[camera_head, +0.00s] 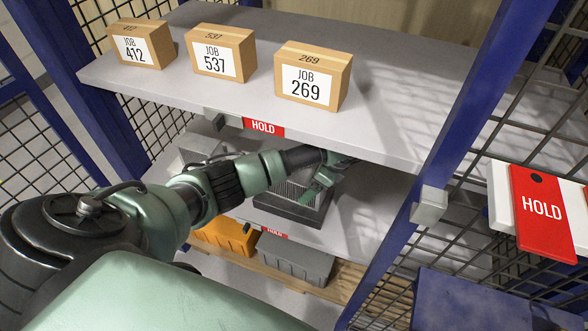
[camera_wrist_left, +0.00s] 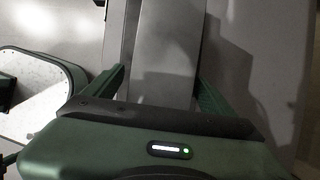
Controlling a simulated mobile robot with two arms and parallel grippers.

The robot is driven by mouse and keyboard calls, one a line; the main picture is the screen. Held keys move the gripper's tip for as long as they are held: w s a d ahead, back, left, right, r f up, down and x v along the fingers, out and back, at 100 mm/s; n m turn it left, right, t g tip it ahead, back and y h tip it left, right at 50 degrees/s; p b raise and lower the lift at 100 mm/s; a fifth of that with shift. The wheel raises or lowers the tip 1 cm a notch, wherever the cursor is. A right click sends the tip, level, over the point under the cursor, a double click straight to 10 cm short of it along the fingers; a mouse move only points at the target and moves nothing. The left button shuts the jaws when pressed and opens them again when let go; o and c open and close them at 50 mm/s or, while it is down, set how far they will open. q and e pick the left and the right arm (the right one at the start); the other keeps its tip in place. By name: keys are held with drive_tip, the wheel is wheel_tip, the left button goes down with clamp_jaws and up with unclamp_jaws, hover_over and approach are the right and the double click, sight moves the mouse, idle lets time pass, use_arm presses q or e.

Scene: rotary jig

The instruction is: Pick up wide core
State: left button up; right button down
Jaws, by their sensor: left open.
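In the head view the wrist and the top shelf hide most of what is at the fingers. My right gripper is not in view.
The top shelf (camera_head: 390,125) overhangs the arm and carries boxes JOB 412 (camera_head: 140,45), JOB 537 (camera_head: 220,52) and JOB 269 (camera_head: 312,77). Orange (camera_head: 228,235) and grey bins (camera_head: 295,260) stand below. A blue post (camera_head: 470,110) and a red HOLD sign (camera_head: 543,210) are at right.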

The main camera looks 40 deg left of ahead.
use_arm(q)
drive_tip(key=shift+s+a, duration=0.2)
drive_tip(key=shift+a, duration=1.05)
drive_tip(key=a, duration=0.4)
drive_tip(key=shift+s+p, duration=0.3)
drive_tip(key=shift+s, duration=0.1)
drive_tip(key=shift+a+f+b, duration=0.1)
drive_tip(key=shift+f+b, duration=0.45)
drive_tip(key=shift+f, duration=0.1)
drive_tip(key=shift+r, duration=0.1)
clamp_jaws()
drive_tip(key=shift+w, duration=0.1)
